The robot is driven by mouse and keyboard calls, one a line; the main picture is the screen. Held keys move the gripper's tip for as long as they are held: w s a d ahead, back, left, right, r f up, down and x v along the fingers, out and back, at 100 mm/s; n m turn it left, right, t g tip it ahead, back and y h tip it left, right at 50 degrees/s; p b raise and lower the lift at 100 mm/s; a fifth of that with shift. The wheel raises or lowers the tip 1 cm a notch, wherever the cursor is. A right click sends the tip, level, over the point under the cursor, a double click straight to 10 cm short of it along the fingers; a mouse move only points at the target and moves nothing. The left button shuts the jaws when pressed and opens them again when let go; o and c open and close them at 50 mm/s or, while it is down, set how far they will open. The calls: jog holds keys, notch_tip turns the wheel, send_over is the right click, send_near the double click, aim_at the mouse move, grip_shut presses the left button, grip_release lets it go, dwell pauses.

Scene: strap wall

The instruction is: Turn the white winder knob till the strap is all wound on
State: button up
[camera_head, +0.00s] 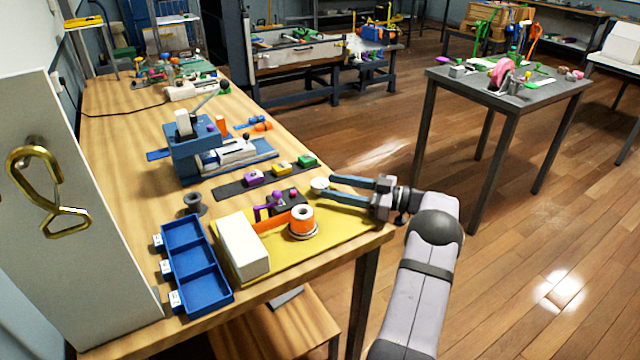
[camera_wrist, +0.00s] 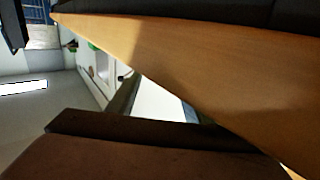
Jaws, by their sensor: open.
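An orange strap (camera_head: 271,224) runs from behind a white block (camera_head: 243,246) to an orange roll (camera_head: 302,227) with a white round top (camera_head: 301,213), standing on a grey disc on the yellow board (camera_head: 345,232). A second white round piece (camera_head: 319,184) shows behind the roll, beside my fingertips. I cannot tell which white piece is the winder knob. My gripper (camera_head: 329,187) is open, its two blue fingers pointing left above the board's right side. No gap shows clearly between fingertips and that piece. My gripper is empty. The wrist view shows neither strap nor knob.
A purple piece (camera_head: 266,207) and a dark block (camera_head: 287,197) stand behind the strap. A blue tray (camera_head: 188,259) is left of the board. A blue machine (camera_head: 194,150) and a dark strip (camera_head: 228,188) with coloured blocks lie farther back.

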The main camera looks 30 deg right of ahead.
aim_at(320, 182)
jog(key=shift+p+x, duration=0.3)
jog(key=shift+x, duration=2.1)
jog(key=shift+c, duration=0.3)
jog(key=c, duration=0.7)
